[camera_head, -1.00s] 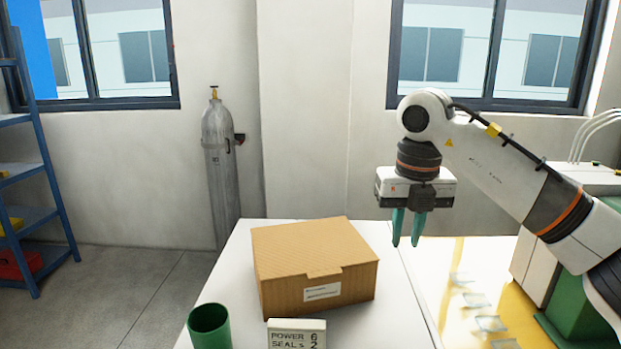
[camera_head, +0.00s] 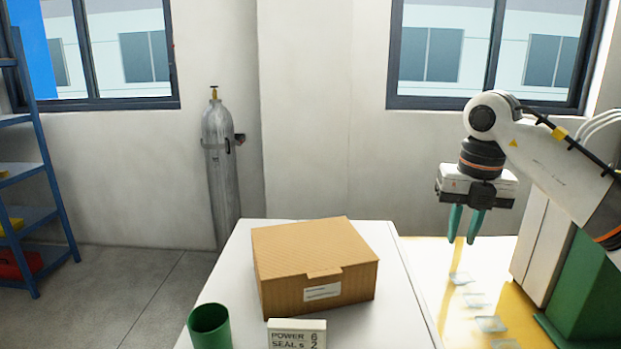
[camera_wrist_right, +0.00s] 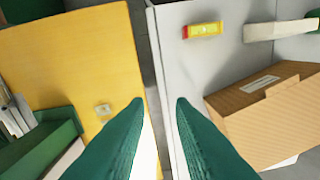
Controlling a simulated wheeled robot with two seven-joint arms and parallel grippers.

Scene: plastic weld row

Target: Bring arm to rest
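My right arm comes in from the right in the head view. Its gripper (camera_head: 463,241) hangs fingers down, right of the white table, above the yellow surface (camera_head: 450,320). Its two green fingers are apart with nothing between them; the wrist view also shows the empty gap between the fingertips (camera_wrist_right: 158,102). My left gripper is not in view. A closed cardboard box (camera_head: 315,265) sits on the white table (camera_head: 385,330), to the left of the gripper and apart from it.
A green cup (camera_head: 210,327) and a sign reading POWER and SEAL (camera_head: 297,334) stand at the table's near side. Several clear pieces (camera_head: 475,300) lie on the yellow surface. The wrist view shows a yellow and red item (camera_wrist_right: 203,30) on the white table. A gas cylinder (camera_head: 219,165) stands by the wall.

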